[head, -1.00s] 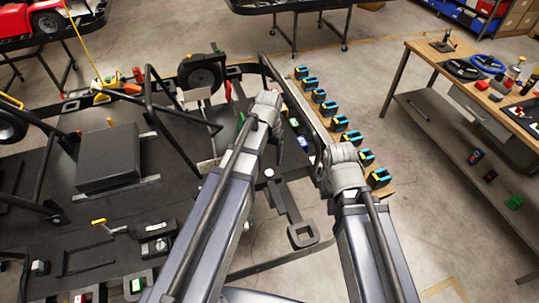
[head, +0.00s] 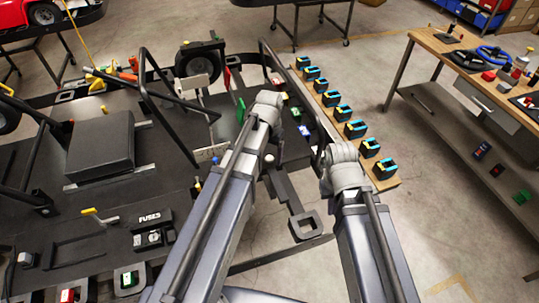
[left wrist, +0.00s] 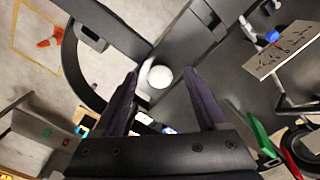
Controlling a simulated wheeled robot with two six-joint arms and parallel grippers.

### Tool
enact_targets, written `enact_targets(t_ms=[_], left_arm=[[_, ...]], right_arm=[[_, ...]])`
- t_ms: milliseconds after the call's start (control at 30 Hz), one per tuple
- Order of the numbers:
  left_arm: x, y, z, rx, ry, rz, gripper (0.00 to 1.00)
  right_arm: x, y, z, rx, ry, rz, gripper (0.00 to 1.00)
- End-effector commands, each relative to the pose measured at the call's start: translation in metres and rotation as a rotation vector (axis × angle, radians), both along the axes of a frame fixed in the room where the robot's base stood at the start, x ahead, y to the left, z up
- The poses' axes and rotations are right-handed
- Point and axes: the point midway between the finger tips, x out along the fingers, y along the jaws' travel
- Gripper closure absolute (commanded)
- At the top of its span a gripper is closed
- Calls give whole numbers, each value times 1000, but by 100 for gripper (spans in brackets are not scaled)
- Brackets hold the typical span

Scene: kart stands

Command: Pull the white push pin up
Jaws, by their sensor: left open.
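The white push pin (left wrist: 160,76) shows as a round white knob in the left wrist view, framed between the two dark fingers of my left gripper (left wrist: 162,72). The fingers are apart and nothing is clamped. I cannot tell whether the knob is level with the tips or beyond them. In the head view the pin (head: 269,159) is a small white dot just right of my left arm, on the dark kart frame. There my left gripper's fingers are mostly hidden by its wrist. My right arm ends right of the pin; its fingers are hidden behind its wrist.
A row of yellow-and-blue clamps (head: 354,129) stands on a plank to the right. Black tubes (head: 178,104) and a black box (head: 100,150) occupy the kart's left part. A wooden bench (head: 420,39) stands further right, with clear floor between.

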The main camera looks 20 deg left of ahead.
Motion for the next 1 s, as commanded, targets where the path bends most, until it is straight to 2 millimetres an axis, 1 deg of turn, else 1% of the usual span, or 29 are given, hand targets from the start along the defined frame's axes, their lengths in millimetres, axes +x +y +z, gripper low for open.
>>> enact_targets(t_ms=[133,700,800,1000], left_arm=[[0,0,1,0,0,0,26],[0,0,1,0,0,0,90],[0,0,1,0,0,0,100],[0,0,1,0,0,0,100]], right_arm=[[0,0,1,0,0,0,100],[0,0,1,0,0,0,100],[0,0,1,0,0,0,100],[0,0,1,0,0,0,100]])
